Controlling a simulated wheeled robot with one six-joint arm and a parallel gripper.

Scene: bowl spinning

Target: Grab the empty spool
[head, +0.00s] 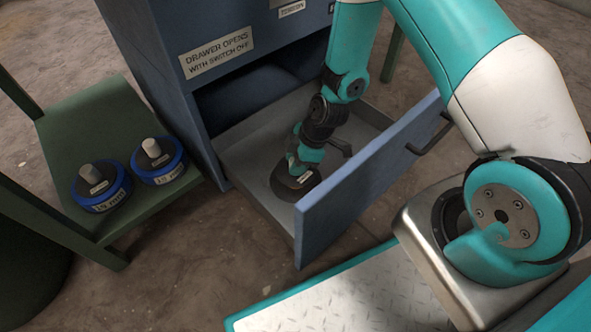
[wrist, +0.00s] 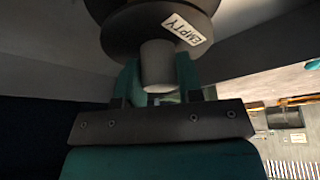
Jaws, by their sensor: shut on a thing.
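The empty spool (head: 279,196) is dark and round, inside the open drawer (head: 258,140) of the blue cabinet. In the wrist view the spool (wrist: 130,32) shows a white "EMPTY" label and a grey central post (wrist: 158,66). My gripper (head: 303,170) reaches down into the drawer over the spool. In the wrist view my gripper's teal fingers (wrist: 159,82) stand on both sides of the post and are shut on it. The arm hides part of the spool in the head view. I cannot tell whether the spool rests on the drawer floor.
Two blue-rimmed spools (head: 101,188) (head: 159,161) stand on a green shelf (head: 85,125) at the left. The blue drawer front (head: 370,180) with a dark handle (head: 430,138) stands close right of my gripper. The cabinet (head: 165,60) carries a label about the drawer switch.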

